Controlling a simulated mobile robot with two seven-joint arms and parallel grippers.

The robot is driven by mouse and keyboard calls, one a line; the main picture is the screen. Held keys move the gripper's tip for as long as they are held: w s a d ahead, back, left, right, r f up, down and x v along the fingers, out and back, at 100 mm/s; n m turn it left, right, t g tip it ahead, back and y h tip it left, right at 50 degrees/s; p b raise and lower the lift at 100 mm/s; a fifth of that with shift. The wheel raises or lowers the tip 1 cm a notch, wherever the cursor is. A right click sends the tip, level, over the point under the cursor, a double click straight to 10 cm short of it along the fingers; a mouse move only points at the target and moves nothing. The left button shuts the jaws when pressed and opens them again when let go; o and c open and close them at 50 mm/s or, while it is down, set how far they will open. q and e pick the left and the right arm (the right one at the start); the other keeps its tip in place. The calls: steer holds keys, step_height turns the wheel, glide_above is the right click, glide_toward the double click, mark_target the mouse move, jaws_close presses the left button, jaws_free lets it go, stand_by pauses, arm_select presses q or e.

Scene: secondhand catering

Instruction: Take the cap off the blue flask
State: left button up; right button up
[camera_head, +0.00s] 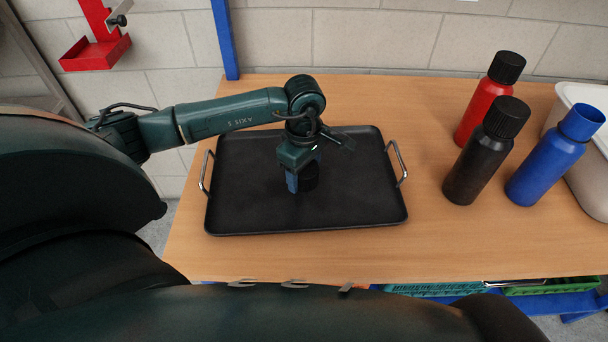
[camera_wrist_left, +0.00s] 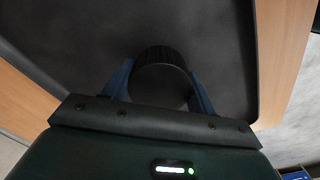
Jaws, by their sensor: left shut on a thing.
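The blue flask (camera_head: 543,165) stands upright at the right of the table, with its blue neck bare and no cap on it. My left gripper (camera_head: 303,184) is over the black tray (camera_head: 360,210), pointing down. It is shut on a black ribbed cap (camera_head: 311,178), which is low over the tray or resting on it; I cannot tell which. In the left wrist view the cap (camera_wrist_left: 161,78) sits between the two blue fingers. My right gripper is not in view.
A black flask (camera_head: 475,160) and a red flask (camera_head: 487,105), both capped, stand left of the blue flask. A pale bin (camera_head: 590,180) stands at the right edge. The tray has metal handles (camera_head: 398,163). Table to the right of the tray is partly clear.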

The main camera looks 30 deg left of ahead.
arm_select(q)
steer(key=shift+f, duration=0.95)
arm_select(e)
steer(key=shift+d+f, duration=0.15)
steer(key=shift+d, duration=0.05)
arm_select(q)
steer(key=shift+f, duration=0.1)
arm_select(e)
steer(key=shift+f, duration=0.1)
arm_select(q)
steer(key=o, duration=0.6)
steer(key=shift+f, duration=0.15)
steer(key=o, duration=0.5)
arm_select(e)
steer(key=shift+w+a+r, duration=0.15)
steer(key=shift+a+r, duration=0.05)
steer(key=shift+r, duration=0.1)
arm_select(q)
steer(key=shift+r, duration=0.7)
step_height(320, 180, up, 11)
steer(key=shift+r+b, duration=0.1)
steer(key=shift+b, duration=0.45)
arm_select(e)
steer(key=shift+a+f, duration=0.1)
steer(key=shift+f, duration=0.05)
